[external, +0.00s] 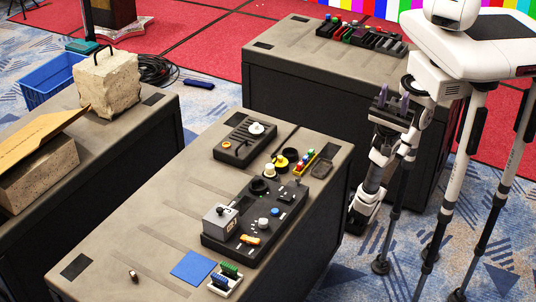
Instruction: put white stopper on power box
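A small white stopper-like piece (270,170) stands on the front case's top, beside black and yellow round pieces. A grey metal box (220,221), possibly the power box, sits on the left end of a black panel (265,200). Other white round parts are a knob (263,222) on this panel and a disc (257,128) on a smaller black unit, so which is the stopper is not certain. My gripper (392,100) is right of the case, apart from all these objects. Its two fingers point up, spread apart and empty.
A blue square (193,268) and a white holder (225,283) with green and blue pieces lie near the front edge. The front case's left part is mostly clear. Another case (285,45) stands behind.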

